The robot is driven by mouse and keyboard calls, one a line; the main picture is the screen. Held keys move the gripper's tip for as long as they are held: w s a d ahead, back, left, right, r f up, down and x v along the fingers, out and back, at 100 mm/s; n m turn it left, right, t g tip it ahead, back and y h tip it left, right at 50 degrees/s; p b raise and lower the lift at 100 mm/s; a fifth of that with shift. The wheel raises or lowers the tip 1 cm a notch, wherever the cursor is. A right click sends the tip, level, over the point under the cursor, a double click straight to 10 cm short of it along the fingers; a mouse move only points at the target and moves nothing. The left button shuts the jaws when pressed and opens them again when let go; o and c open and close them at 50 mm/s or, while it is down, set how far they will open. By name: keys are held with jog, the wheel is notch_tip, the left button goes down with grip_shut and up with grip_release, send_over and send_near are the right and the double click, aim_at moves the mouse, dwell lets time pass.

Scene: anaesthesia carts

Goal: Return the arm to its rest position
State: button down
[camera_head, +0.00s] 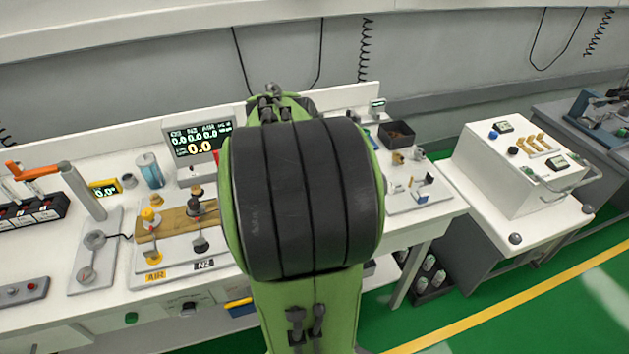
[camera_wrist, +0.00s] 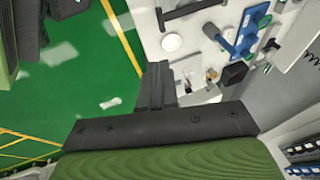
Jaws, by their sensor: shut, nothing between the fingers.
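My arm, green with a black ribbed section (camera_head: 305,195), rises through the middle of the head view and hides part of the bench behind it. My gripper (camera_wrist: 157,70) shows in the wrist view as two dark fingers pressed together, shut and empty. It hangs over the edge between a white work surface at right and the green floor at left. The gripper itself cannot be made out in the head view.
A white bench (camera_head: 60,240) carries a display (camera_head: 202,142), a wooden block with knobs (camera_head: 170,222) and a black bin (camera_head: 397,133). A white cart (camera_head: 515,180) stands at right. The green floor (camera_head: 480,325) is clear at lower right.

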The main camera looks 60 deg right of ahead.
dwell(0.3)
jog(key=w+a+r+n+t+y, duration=0.1)
jog(key=w+a+r+n+t, duration=0.15)
jog(key=w+a+n, duration=0.4)
jog(key=s+a+n+t+y, duration=0.1)
jog(key=s+a+n, duration=0.1)
jog(key=a+n, duration=0.8)
jog(key=s+a+n+t+y, duration=0.2)
jog(key=a+n, duration=0.9)
jog(key=a, duration=0.2)
jog(key=shift+s+a+r, duration=0.3)
jog(key=shift+r, duration=0.15)
jog(key=shift+t, duration=0.25)
